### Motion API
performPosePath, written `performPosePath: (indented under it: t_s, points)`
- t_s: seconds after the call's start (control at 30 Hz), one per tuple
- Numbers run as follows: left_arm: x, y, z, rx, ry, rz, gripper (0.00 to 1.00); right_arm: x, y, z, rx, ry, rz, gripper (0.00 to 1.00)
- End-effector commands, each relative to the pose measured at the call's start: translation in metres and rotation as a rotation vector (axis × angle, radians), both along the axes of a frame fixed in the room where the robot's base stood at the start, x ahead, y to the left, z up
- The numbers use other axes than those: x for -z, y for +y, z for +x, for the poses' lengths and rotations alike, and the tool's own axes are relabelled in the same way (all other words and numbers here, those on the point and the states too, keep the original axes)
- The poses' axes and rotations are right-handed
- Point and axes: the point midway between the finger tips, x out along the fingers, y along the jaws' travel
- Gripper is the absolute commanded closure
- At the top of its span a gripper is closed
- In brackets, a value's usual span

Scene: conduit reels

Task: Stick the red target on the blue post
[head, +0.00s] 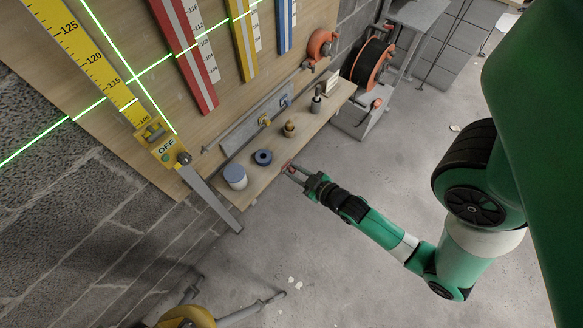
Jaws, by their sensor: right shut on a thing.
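The blue post (285,28) is a narrow blue strip with a pale scale beside it, upright on the wooden board at the top of the head view. My right gripper (292,169) is shut on a small red piece, which looks like the red target (289,165). Only a little of it shows between the fingertips. The gripper is at the front edge of the shelf, below and apart from the blue post. My left gripper is not in view.
The shelf (266,182) holds a white tub with a blue lid (235,176), a blue ring (263,157) and small tools. Red (187,55) and yellow (243,40) posts stand left of the blue one. Green laser lines cross the board. An orange reel (371,63) stands right.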

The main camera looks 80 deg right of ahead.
Motion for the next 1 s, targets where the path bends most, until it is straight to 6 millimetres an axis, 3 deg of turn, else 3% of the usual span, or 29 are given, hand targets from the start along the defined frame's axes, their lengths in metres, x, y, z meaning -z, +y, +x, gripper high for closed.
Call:
performPosePath:
  t_s: [0.37, 1.0]
  points:
    - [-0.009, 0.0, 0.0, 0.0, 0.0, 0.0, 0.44, -0.001, 0.009, -0.016, 0.001, 0.002, 0.001, 1.0]
    - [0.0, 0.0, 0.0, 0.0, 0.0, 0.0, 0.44, 0.0, 0.021, -0.035, 0.0, 0.0, -0.002, 1.0]
